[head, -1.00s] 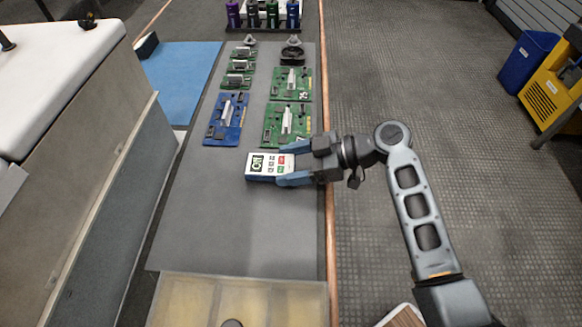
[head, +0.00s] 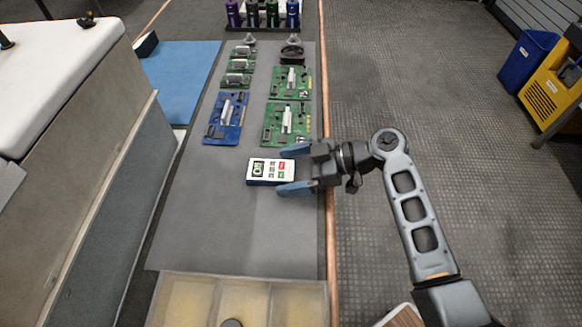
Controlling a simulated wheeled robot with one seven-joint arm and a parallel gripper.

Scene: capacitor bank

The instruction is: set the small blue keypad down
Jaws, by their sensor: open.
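Gaps show between the fingers and the keypad, so the gripper is open and holds nothing.
Green circuit boards (head: 286,123) and a blue board (head: 226,117) lie farther up the mat. Several coloured cylinders (head: 271,14) stand in a rack at the far end. A yellowish compartment tray (head: 190,300) is at the near end. The mat between keypad and tray is clear.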

